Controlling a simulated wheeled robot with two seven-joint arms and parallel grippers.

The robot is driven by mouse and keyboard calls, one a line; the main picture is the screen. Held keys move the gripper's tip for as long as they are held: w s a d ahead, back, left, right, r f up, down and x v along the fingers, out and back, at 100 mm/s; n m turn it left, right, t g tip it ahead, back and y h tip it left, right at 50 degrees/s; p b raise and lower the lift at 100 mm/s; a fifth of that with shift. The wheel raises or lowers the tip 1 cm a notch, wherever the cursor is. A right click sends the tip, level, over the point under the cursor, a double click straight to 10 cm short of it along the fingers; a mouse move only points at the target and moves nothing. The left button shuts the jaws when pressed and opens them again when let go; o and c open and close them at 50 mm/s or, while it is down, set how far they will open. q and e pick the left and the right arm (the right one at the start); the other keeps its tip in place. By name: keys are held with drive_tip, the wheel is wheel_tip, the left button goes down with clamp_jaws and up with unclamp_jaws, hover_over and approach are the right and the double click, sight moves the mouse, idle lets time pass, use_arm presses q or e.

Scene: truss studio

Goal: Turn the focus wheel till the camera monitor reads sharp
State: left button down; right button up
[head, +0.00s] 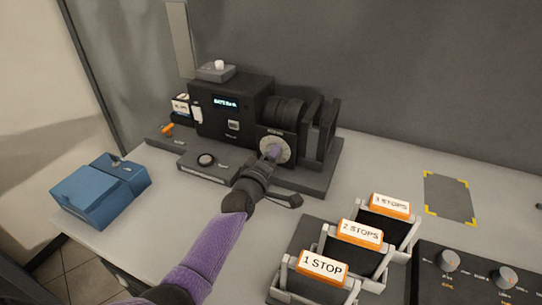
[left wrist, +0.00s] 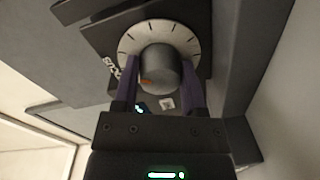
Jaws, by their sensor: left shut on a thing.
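The black camera (head: 232,108) stands on a grey base at the back of the table, with a small lit screen (head: 226,102) on its front whose text is too small to read surely. The focus wheel is a grey knob (left wrist: 160,68) on a pale dial (left wrist: 187,41) with dark tick marks; the dial also shows in the head view (head: 284,156). My left gripper (head: 271,155) reaches the wheel from the front, and its two purple fingers (left wrist: 160,85) are shut on the knob's sides. An orange mark shows on the knob. My right gripper is not in view.
Several orange-labelled holders, including 1 STOP (head: 323,268), 2 STOPS (head: 360,234) and 3 STOPS (head: 390,205), stand at the front right. A blue box (head: 98,190) sits at left. A taped dark patch (head: 449,198) is bare.

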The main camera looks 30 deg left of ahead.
use_arm(q)
drive_tip(key=shift+f+m, duration=0.1)
drive_tip(key=shift+m, duration=0.2)
idle(0.4)
drive_tip(key=shift+c, duration=0.7)
unclamp_jaws()
drive_tip(key=shift+s, duration=0.2)
drive_tip(key=s+p, duration=0.1)
drive_tip(key=s, duration=0.2)
drive_tip(key=s+p, duration=0.1)
drive_tip(key=s, duration=0.1)
drive_tip(key=s+p, duration=0.2)
drive_tip(key=s, duration=0.1)
drive_tip(key=shift+s+d+r, duration=0.3)
drive_tip(key=shift+s, duration=0.05)
drive_tip(key=shift+s+f, duration=0.1)
drive_tip(key=shift+s, duration=0.35)
